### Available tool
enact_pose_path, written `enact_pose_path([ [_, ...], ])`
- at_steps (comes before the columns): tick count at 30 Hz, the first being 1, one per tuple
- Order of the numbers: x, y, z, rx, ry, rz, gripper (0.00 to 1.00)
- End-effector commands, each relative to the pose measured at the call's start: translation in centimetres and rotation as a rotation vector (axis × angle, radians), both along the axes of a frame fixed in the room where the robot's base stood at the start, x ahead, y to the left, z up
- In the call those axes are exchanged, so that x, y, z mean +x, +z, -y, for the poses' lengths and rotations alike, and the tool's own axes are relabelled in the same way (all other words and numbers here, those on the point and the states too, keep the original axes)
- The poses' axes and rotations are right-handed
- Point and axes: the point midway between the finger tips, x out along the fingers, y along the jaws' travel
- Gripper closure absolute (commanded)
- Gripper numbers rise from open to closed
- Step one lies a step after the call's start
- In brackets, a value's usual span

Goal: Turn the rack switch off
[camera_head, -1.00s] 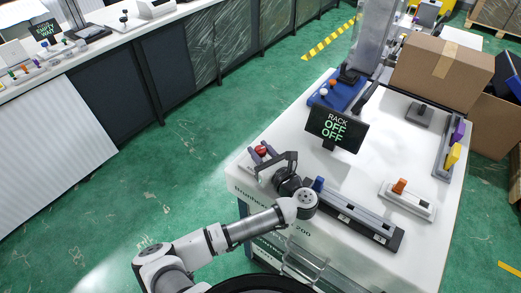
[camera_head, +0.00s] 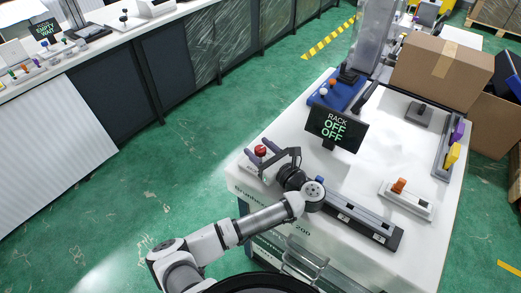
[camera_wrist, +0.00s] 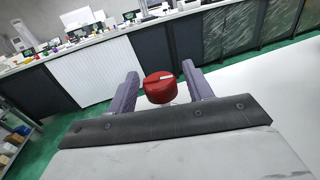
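A black display (camera_head: 337,127) reads "RACK OFF OFF" on the white table. A red round knob (camera_head: 260,151) stands at the table's left corner; it also shows in the wrist view (camera_wrist: 160,89). Whether this knob is the rack switch I cannot tell for certain; no label shows on it. My gripper (camera_head: 257,147) is open, with its two purple-grey fingers on either side of the red knob. In the wrist view small gaps show between the knob and the fingers. The knob's base is mostly hidden by my gripper.
A long grey rail (camera_head: 362,224) lies along the table's front, with a blue piece near my wrist. An orange switch (camera_head: 399,186) on a white base stands at right. The table's middle is clear.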

Motion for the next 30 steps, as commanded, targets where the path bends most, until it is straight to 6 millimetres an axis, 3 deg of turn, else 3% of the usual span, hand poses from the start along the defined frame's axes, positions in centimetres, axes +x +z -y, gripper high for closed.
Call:
enact_pose_path([
  [9, 0.0, 0.0, 0.0, -0.001, 0.000, -0.002, 0.47],
  [14, 0.0, 1.6, 0.1, -0.002, -0.001, 0.001, 0.47],
  [30, -0.1, 14.5, 0.2, -0.003, -0.004, 0.005, 0.47],
])
